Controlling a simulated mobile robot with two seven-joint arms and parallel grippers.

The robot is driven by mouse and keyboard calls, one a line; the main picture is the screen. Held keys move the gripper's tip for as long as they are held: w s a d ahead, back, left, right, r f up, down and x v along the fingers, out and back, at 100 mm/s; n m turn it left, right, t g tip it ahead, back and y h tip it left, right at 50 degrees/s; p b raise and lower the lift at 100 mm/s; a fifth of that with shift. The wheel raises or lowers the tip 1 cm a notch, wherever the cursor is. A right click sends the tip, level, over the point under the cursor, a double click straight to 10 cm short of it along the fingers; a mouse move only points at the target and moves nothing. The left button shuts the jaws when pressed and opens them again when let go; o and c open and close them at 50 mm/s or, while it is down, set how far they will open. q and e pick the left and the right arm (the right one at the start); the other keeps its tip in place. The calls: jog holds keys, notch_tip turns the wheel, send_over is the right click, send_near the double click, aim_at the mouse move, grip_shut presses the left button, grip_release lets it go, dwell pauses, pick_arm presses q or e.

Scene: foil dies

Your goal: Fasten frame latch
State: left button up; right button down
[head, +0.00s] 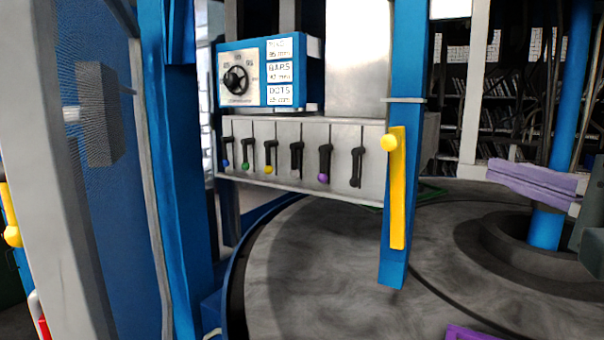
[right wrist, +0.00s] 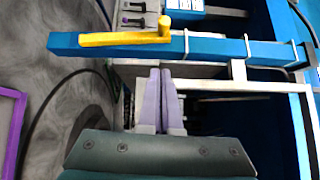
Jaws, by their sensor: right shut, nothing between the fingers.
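A yellow latch bar (head: 397,195) with a round yellow knob at its top end lies along a blue post (head: 408,60). In the right wrist view the same yellow bar (right wrist: 120,39) runs sideways along the blue post (right wrist: 215,48), with its knob at the right end. My right gripper (head: 492,171) has pale purple fingers pressed together, empty, to the right of the post and apart from the latch. My left gripper is not in view.
A grey panel (head: 303,180) with several coloured levers and a blue dial box (head: 230,97) stand left of the post. A round grey table (head: 320,280) lies below. A mesh door (head: 92,200) fills the left, with another yellow knob (head: 12,236) at the edge.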

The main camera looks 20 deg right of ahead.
jog(key=p, duration=0.3)
send_near(401, 141)
jog(key=w+d, duration=0.2)
jog(key=d, duration=0.1)
jog(key=shift+w+a+p, duration=0.4)
jog(key=shift+w+a, duration=0.25)
jog(key=shift+w, duration=0.3)
jog(key=shift+w+a+p, duration=0.35)
jog(key=shift+w+a, duration=0.25)
jog(key=shift+w, duration=0.35)
jog(key=shift+r, duration=0.1)
